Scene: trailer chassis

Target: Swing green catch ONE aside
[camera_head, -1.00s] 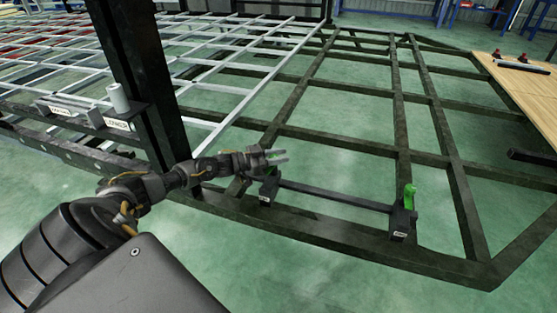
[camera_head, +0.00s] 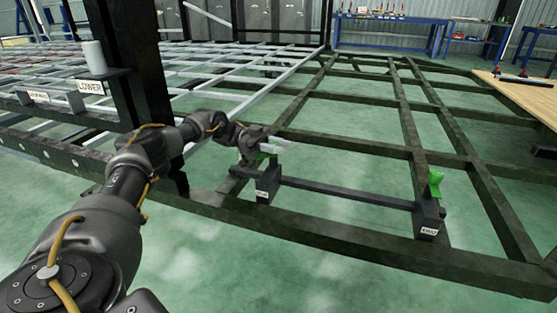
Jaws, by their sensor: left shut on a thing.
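A dark bar (camera_head: 345,193) runs between two small dark posts on the near beam of the chassis. The left post (camera_head: 268,183) has a white label, too small to read surely. A green catch (camera_head: 276,141) shows at its top, mostly hidden by my left gripper (camera_head: 271,148). The gripper's pale fingers are shut on this catch. A second green catch (camera_head: 435,183) stands upright on the right post (camera_head: 429,214), which also has a small label, and nothing touches it. My right gripper is out of view.
A wooden table (camera_head: 525,95) is at the right. Open floor shows between the frame beams.

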